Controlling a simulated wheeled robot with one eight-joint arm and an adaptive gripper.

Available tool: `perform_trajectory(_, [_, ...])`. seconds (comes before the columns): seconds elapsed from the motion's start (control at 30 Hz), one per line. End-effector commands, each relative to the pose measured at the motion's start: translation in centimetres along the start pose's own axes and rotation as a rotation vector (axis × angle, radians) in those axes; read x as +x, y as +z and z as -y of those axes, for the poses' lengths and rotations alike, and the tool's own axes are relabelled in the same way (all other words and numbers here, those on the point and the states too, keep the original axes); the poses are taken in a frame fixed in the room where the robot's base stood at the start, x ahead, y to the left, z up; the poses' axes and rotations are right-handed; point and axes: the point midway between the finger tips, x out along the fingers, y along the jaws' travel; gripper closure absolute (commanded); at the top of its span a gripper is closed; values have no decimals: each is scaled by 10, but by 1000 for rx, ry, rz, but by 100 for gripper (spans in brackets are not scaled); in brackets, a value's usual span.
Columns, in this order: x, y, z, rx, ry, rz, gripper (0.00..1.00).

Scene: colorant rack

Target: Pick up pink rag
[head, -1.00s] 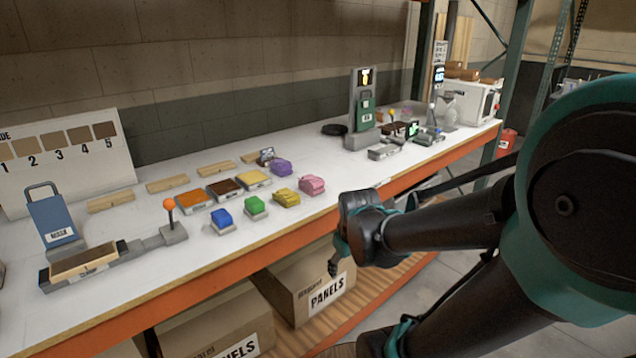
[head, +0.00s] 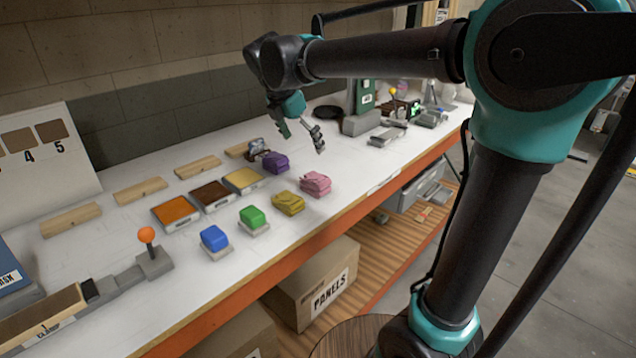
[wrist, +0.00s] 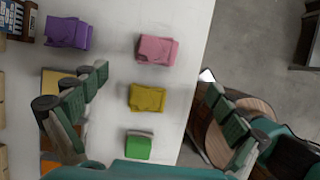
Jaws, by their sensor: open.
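The pink rag (head: 316,184) lies folded on the white bench top near its front edge, right of the yellow rag (head: 288,204) and the purple rag (head: 276,162). In the wrist view the pink rag (wrist: 157,49) shows at the upper middle, beyond the yellow rag (wrist: 147,97). My gripper (head: 302,140) is above the bench, higher than the rags and toward the back. In the wrist view its fingers (wrist: 155,105) are spread wide and empty, with the pink rag ahead of them and apart from them.
A green block (head: 253,217) and a blue block (head: 214,239) stand on small bases left of the yellow rag. Coloured trays (head: 211,194) and wooden bars (head: 140,190) lie behind. A lever with an orange ball (head: 147,236) stands at left. The bench right of the pink rag is clear.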

Motion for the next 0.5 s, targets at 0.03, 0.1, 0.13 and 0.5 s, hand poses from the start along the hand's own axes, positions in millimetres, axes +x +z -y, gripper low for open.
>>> perform_trajectory(0.03, [12,1,0,3,-1,0,3])
perform_trajectory(0.1, [26,0,0,3,0,0,3])
perform_trajectory(0.13, [32,0,0,3,0,0,3])
perform_trajectory(0.5, [92,0,0,5,0,-1,3])
